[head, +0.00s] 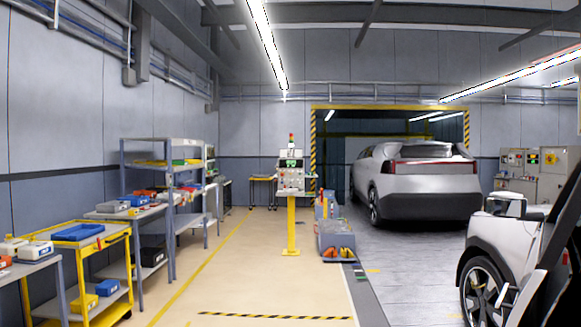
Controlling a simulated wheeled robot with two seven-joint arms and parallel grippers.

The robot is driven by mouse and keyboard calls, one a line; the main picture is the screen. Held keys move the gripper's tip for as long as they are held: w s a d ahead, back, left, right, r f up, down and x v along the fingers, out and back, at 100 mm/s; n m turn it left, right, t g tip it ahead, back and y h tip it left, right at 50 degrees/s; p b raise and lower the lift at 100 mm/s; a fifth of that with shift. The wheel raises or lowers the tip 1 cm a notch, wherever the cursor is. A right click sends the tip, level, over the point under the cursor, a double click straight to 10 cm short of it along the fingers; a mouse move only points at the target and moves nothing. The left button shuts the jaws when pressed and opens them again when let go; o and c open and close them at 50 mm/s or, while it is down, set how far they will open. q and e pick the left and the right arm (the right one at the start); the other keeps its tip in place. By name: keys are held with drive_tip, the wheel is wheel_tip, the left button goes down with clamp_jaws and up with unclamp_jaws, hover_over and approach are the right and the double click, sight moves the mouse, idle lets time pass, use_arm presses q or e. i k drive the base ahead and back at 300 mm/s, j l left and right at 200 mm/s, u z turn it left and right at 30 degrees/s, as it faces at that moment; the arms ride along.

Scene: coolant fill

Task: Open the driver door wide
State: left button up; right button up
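A white car stands close at the right edge, cut off by the frame. Its front fender (492,240), front wheel (481,292) and side mirror (505,207) show. Behind the wheel, a dark slanted panel with a pale edge (549,262) rises to the right edge. It may be part of the driver door or its frame; I cannot tell which, nor how far the door stands open. The door handle is not visible. Neither of my grippers can be made out in this view.
A silver car (420,180) stands further back by a striped doorway. A yellow post with a control panel (291,175) stands mid-floor. Shelves (162,180) and a yellow cart (95,241) line the left wall. The beige floor (250,285) between is mostly clear.

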sight(554, 255)
drive_tip(key=i+l+z, duration=0.35)
drive_tip(key=l, duration=0.25)
drive_tip(key=i+l+z, duration=0.25)
drive_tip(key=l+z, duration=0.15)
drive_tip(key=l, duration=0.15)
drive_tip(key=i+l+z, duration=0.35)
drive_tip(key=i+j+z, duration=0.15)
drive_tip(key=j, duration=0.25)
drive_tip(key=i+j+z, duration=0.2)
drive_tip(key=j, duration=0.25)
drive_tip(key=i+j+z, duration=0.15)
drive_tip(key=j, duration=0.35)
drive_tip(key=i+j+z, duration=0.15)
drive_tip(key=j, duration=0.35)
drive_tip(key=i+j+z, duration=0.2)
drive_tip(key=j, duration=0.3)
drive_tip(key=j+z, duration=0.15)
drive_tip(key=j, duration=0.35)
drive_tip(key=l+z, duration=0.15)
drive_tip(key=k+l, duration=0.05)
drive_tip(key=l, duration=0.05)
